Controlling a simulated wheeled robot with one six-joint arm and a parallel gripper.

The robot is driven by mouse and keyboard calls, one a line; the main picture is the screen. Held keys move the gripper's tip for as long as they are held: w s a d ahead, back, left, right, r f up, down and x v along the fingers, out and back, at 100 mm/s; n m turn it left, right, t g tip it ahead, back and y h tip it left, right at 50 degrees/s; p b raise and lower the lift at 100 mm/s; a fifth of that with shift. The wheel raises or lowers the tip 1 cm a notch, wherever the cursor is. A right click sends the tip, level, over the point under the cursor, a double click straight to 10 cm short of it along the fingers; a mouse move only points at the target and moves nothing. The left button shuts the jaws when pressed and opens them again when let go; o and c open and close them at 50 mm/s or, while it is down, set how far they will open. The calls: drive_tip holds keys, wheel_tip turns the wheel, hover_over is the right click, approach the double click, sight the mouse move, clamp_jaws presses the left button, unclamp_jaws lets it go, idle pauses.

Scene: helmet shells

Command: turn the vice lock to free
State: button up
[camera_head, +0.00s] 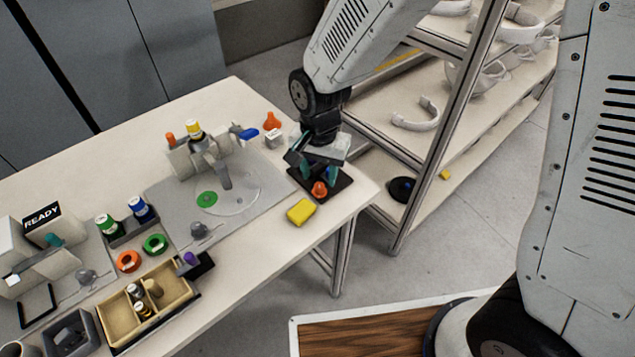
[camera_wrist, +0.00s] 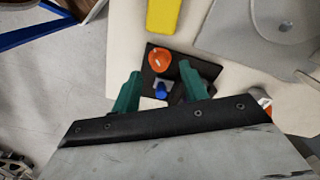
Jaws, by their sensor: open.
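My gripper (camera_head: 320,172) hangs low over a small black tray (camera_head: 341,184) at the right end of the table. In the wrist view my gripper (camera_wrist: 160,72) is open, its two green fingers apart. An orange round-topped piece (camera_head: 320,189) and a small blue piece (camera_wrist: 161,90) stand on the tray. The orange piece (camera_wrist: 161,62) lies beyond the blue one, which shows between the fingers; I see no grip on either. Nothing is marked as the vice lock. A grey fixture (camera_head: 205,158) with a blue lever (camera_head: 243,132) stands left of my gripper.
A yellow block (camera_head: 301,211) lies near the table's front edge. An orange pear-shaped piece (camera_head: 271,121) stands behind the tray. A tan divided box (camera_head: 170,285) and a READY sign (camera_head: 42,219) are at the left. A shelf rack (camera_head: 450,120) stands close on the right.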

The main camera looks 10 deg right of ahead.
sight(319, 186)
drive_tip(key=shift+f, duration=1.9)
